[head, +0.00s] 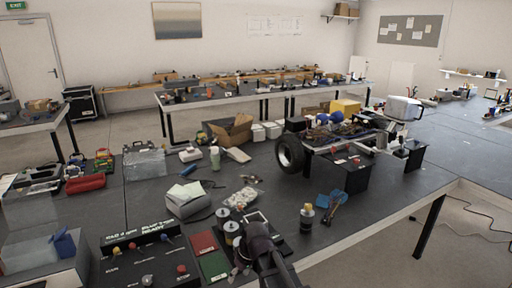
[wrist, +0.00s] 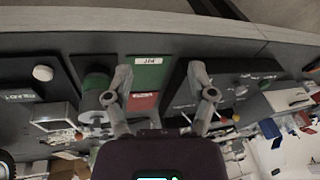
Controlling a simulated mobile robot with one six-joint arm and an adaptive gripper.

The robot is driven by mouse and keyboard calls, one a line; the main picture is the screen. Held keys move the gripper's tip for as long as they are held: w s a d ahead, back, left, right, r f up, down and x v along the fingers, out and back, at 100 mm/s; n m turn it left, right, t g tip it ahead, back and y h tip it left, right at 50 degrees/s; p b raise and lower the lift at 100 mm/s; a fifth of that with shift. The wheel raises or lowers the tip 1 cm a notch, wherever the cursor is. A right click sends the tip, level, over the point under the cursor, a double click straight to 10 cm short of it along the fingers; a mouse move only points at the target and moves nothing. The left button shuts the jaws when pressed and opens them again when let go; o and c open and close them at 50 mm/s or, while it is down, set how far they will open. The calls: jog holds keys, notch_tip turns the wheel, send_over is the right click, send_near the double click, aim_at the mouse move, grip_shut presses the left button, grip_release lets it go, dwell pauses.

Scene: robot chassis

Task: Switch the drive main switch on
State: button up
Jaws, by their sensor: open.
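A black control panel (head: 150,258) with white lettering and several coloured knobs and levers sits at the lower left in the head view. It also shows at the right in the wrist view (wrist: 215,93). I cannot tell which control is the drive main switch; the lettering is too small to read surely. My gripper (head: 240,268) is right of this panel, beside the red and green plates. In the wrist view my gripper (wrist: 162,72) is open and empty, its fingers spread above the labelled red and green plates (wrist: 145,80).
Cylindrical canisters (head: 230,230) stand close to my gripper. A grey device (head: 186,199) with paper lies behind the panel. A wheeled chassis (head: 340,150) stands at the back right. A clear plastic bin (head: 40,262) stands left of the panel. The right front tabletop is largely clear.

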jog(key=s+d+m+h, duration=0.1)
jog(key=d+m, duration=0.3)
jog(key=d, duration=0.7)
jog(key=s+d+f+m+h, duration=0.1)
jog(key=s+d+m, duration=0.3)
jog(key=d, duration=0.7)
jog(key=shift+d+h, duration=0.25)
jog(key=shift+h, duration=0.45)
jog(key=shift+f, duration=0.1)
jog(key=shift+s+a, duration=0.1)
